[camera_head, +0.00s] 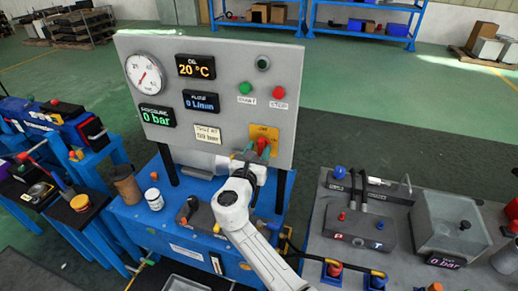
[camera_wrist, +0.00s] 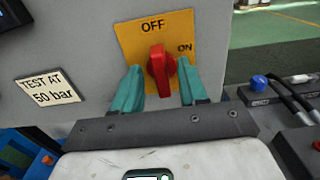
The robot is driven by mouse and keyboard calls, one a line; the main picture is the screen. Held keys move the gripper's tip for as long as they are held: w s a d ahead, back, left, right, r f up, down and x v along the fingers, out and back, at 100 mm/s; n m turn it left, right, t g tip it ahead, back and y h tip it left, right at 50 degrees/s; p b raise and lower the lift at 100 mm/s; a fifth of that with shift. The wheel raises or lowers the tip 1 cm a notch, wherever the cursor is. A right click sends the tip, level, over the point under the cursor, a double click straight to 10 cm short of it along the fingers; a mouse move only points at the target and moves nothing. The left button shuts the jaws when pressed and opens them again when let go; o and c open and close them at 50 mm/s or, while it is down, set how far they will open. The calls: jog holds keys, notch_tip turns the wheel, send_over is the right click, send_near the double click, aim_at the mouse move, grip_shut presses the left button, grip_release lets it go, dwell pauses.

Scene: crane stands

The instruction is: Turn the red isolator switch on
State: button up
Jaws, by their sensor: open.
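The red isolator switch (camera_wrist: 160,66) sits on a yellow plate (camera_wrist: 141,32) marked OFF at the top and ON at the upper right. In the wrist view its handle stands about upright, towards OFF. My gripper (camera_wrist: 162,88) is open, with one teal finger on each side of the handle. I cannot tell whether either finger touches it. In the head view the switch (camera_head: 262,145) is at the lower right of the grey panel (camera_head: 222,70), with my gripper (camera_head: 250,154) just in front and partly covering the plate.
A green button (camera_head: 245,88) and a red button (camera_head: 278,93) are above the switch. A "TEST AT 50 bar" label (camera_wrist: 45,91) is to its left. A blue bench (camera_head: 130,220) with a white jar (camera_head: 154,199) stands below. A grey hydraulic unit (camera_head: 447,222) stands at right.

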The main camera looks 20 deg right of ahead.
jog(key=shift+w+d, duration=0.25)
jog(key=shift+w, duration=0.05)
grip_shut()
dwell(0.3)
